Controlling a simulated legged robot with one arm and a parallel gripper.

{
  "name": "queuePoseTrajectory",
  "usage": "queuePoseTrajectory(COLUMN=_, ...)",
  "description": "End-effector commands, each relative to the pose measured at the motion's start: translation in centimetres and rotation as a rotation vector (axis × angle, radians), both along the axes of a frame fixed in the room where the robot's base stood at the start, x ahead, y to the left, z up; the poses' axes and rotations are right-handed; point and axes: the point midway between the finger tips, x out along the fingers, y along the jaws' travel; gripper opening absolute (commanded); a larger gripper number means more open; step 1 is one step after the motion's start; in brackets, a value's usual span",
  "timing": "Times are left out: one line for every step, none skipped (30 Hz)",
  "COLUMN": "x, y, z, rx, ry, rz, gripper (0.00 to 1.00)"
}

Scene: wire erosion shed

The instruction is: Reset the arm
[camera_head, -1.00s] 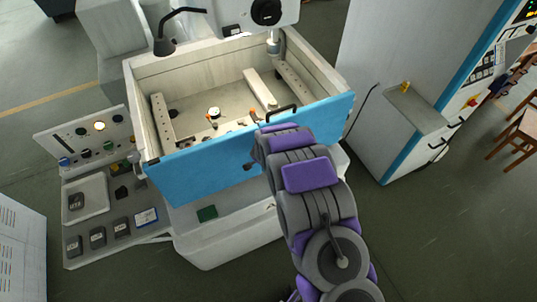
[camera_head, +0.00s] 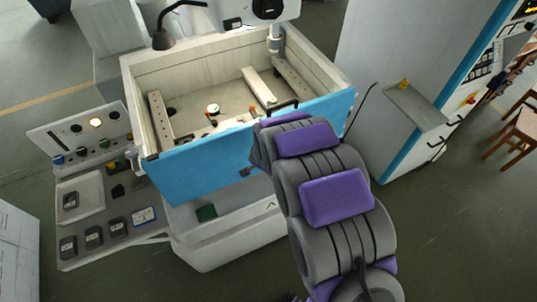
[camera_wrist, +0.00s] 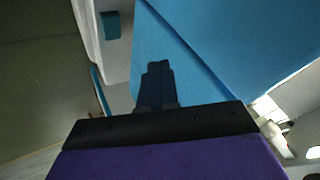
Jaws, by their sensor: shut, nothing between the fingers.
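My gripper (camera_wrist: 158,72) shows in the wrist view as two dark fingers pressed together, with nothing between them. Behind it is the blue front panel (camera_wrist: 210,50) of the machine tank. I cannot tell the exact gap between the fingertips and the panel.
The open tank (camera_head: 235,95) holds small parts. A control console (camera_head: 105,205) with dark blocks stands at left. A grey cabinet with a small shelf (camera_head: 415,108) stands at right, and wooden chairs (camera_head: 520,135) are beyond it. Floor is clear at the lower right.

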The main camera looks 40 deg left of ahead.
Motion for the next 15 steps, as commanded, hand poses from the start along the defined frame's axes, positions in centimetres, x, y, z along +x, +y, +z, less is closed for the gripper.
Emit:
queuePoseTrajectory(x=-0.38, y=-0.35, z=0.42, rx=0.001, ry=0.003, rz=0.002, gripper=0.0)
queuePoseTrajectory(x=-0.54, y=-0.51, z=0.6, rx=0.001, ry=0.004, rz=0.001, gripper=0.0)
queuePoseTrajectory(x=-0.68, y=-0.67, z=0.84, rx=0.003, ry=0.004, rz=0.0, gripper=0.0)
queuePoseTrajectory(x=-0.76, y=-0.74, z=1.0, rx=0.004, ry=0.005, rz=0.0, gripper=0.0)
queuePoseTrajectory(x=-0.81, y=-0.78, z=1.14, rx=0.005, ry=0.003, rz=0.0, gripper=0.0)
queuePoseTrajectory(x=-0.86, y=-0.79, z=1.25, rx=0.005, ry=0.003, rz=0.0, gripper=0.0)
queuePoseTrajectory(x=-0.88, y=-0.78, z=1.27, rx=0.004, ry=0.003, rz=0.0, gripper=0.0)
queuePoseTrajectory(x=-0.88, y=-0.74, z=1.27, rx=0.003, ry=0.002, rz=0.0, gripper=0.0)
queuePoseTrajectory(x=-0.87, y=-0.66, z=1.21, rx=0.001, ry=0.003, rz=-0.001, gripper=0.0)
queuePoseTrajectory(x=-0.85, y=-0.61, z=1.13, rx=0.0, ry=0.003, rz=-0.001, gripper=0.0)
queuePoseTrajectory(x=-0.83, y=-0.52, z=1.04, rx=-0.002, ry=0.003, rz=-0.002, gripper=0.0)
queuePoseTrajectory(x=-0.82, y=-0.37, z=0.93, rx=-0.004, ry=0.002, rz=-0.002, gripper=0.0)
queuePoseTrajectory(x=-0.8, y=-0.29, z=0.85, rx=-0.006, ry=0.001, rz=0.0, gripper=0.0)
queuePoseTrajectory(x=-0.74, y=-0.26, z=0.84, rx=-0.007, ry=0.002, rz=-0.002, gripper=0.0)
queuePoseTrajectory(x=-0.59, y=-0.42, z=0.92, rx=-0.007, ry=0.004, rz=-0.001, gripper=0.0)
